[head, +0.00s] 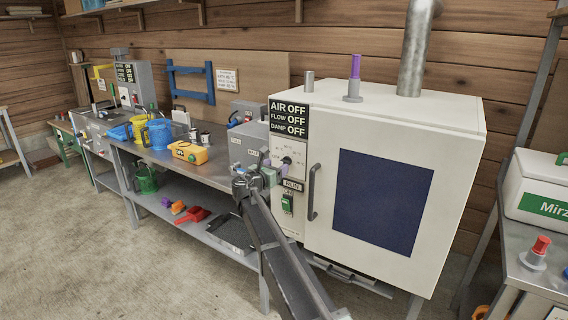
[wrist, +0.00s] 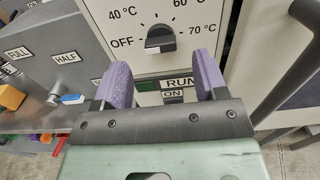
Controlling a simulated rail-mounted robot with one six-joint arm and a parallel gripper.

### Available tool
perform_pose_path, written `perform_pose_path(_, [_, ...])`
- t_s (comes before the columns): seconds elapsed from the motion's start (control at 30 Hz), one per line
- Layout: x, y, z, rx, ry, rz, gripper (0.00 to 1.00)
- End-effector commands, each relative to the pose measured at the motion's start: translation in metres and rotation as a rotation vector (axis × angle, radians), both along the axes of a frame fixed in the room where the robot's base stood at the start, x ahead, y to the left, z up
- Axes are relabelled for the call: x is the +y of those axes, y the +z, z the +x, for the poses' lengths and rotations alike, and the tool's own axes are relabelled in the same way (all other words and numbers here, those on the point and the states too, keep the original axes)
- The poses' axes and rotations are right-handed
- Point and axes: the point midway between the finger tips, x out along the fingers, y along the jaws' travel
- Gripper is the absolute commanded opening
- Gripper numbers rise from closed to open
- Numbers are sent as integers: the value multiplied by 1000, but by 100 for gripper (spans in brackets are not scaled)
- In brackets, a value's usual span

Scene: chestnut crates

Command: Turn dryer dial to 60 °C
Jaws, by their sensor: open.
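The dryer (head: 465,150) is a large cream cabinet with a dark blue window. Its dial (wrist: 160,38) is a dark knob on a white panel, marked OFF, 40 °C, 60 °C and 70 °C. It has a pale mark low on its face, but I cannot tell for sure which marking it points at. The dial also shows in the head view (head: 286,160). My gripper (wrist: 162,64) is open, with purple pads spread to either side just below the dial, nothing between them. In the head view, my gripper (head: 261,174) is in front of the dryer's panel.
A RUN label (wrist: 178,82) and an ON switch sit below the dial, partly behind my gripper. The dryer's door handle (head: 312,192) stands to the right. A grey box with FULL and HALF labels (wrist: 40,55) is close on the left. The display (head: 289,118) reads AIR OFF, FLOW OFF, DAMP OFF.

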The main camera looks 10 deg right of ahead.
Motion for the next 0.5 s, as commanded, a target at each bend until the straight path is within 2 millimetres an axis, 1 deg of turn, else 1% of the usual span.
perform_pose_path(0.03, [-8,0,11,0,-3,0,66])
perform_pose_path(0.1, [-19,0,22,-1,-2,1,66])
perform_pose_path(0.2, [-29,0,32,-1,-2,1,66])
perform_pose_path(0.3, [-35,0,37,0,-1,1,66])
perform_pose_path(0.5, [-36,0,38,-1,0,2,66])
